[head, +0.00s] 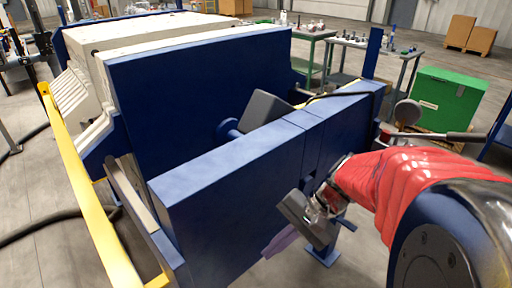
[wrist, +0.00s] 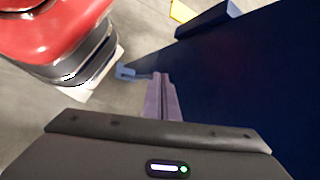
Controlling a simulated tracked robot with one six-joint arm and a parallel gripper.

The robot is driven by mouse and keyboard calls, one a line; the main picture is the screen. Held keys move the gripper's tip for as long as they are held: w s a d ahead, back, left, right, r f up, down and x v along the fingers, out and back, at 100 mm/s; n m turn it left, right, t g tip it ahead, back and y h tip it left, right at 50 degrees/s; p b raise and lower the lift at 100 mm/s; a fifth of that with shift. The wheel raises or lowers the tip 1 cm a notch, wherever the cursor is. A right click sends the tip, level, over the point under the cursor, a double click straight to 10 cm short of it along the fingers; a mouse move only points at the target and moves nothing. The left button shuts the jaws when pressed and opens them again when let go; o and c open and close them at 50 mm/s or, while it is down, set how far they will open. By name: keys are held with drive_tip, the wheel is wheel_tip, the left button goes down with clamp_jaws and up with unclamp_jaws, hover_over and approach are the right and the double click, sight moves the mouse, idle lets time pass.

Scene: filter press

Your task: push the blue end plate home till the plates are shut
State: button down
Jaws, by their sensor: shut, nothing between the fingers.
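The blue end plate (head: 200,80) stands upright in front of the stack of cream plates (head: 130,35). I see no clear gap between it and the stack at the top edge. A blue round rod (head: 229,130) shows in the space between the end plate and the blue front crosshead (head: 235,180). My gripper (head: 272,250) is on the near side of the crosshead, pointing down, away from the end plate. Its mauve fingers (wrist: 158,85) are together and empty in the wrist view, beside a dark blue face (wrist: 240,80). I cannot tell whether they touch it.
A grey box (head: 265,110) sits behind the crosshead. A lever with a dark grip (head: 440,136) sticks out at the right. A yellow rail (head: 88,190) runs along the left. A green crate (head: 450,95) and worktables (head: 375,48) stand behind. Floor is open at front left.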

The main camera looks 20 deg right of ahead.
sight(305, 190)
drive_tip(key=w+d+f+m+t+y, duration=0.1)
drive_tip(key=w+d+m+t+y, duration=0.1)
drive_tip(key=w+d+m+t, duration=0.25)
drive_tip(key=w+d+f+m+t+y, duration=0.1)
drive_tip(key=d+f+m+t+y, duration=0.15)
drive_tip(key=d+m, duration=0.4)
drive_tip(key=d+f+m+t+h, duration=0.2)
drive_tip(key=d+m+t, duration=0.2)
drive_tip(key=d, duration=0.4)
drive_tip(key=s+d+f+m+t+h, duration=0.1)
drive_tip(key=d+m+t, duration=0.3)
drive_tip(key=d, duration=0.4)
drive_tip(key=shift+d+f+m+h, duration=0.15)
drive_tip(key=shift+f+m+h, duration=0.2)
drive_tip(key=shift+m+h, duration=0.45)
drive_tip(key=shift+x, duration=6.95)
drive_tip(key=shift+w, duration=0.1)
